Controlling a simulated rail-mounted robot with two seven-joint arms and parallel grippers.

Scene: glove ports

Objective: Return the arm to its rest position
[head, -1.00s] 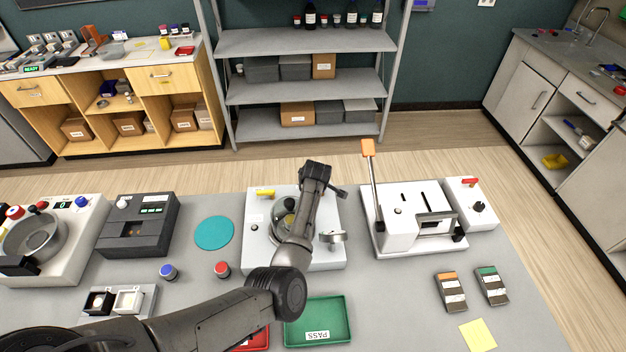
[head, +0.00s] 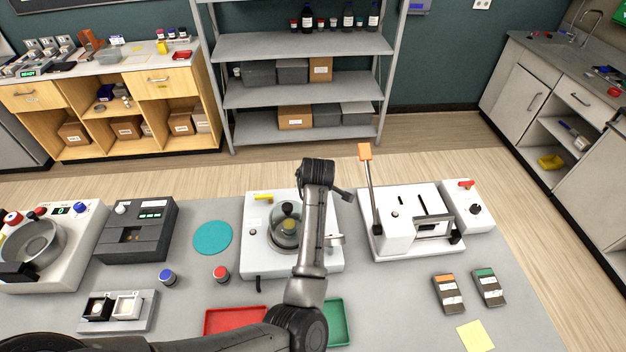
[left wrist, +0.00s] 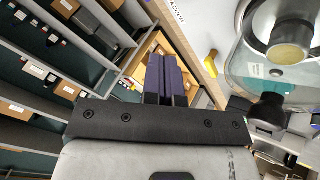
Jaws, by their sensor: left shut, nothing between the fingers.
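My left arm (head: 312,240) comes in from the bottom left of the head view, bends at the front of the grey table and rises to a raised wrist in front of the white vacuum machine (head: 255,255). My left gripper shows in the left wrist view with its purple fingers (left wrist: 166,76) together and nothing between them. It is in the air, apart from the machine, whose yellow handle and round glass part show at the right there. In the head view its fingertips cannot be made out. My right gripper is not in view.
My forearm passes over the red tray (head: 232,318) and the green tray (head: 338,322). A white press with an upright orange-tipped lever (head: 368,185) stands to the right. A dark grey device (head: 137,232) and a teal disc (head: 212,238) are to the left. Shelves (head: 300,92) stand behind.

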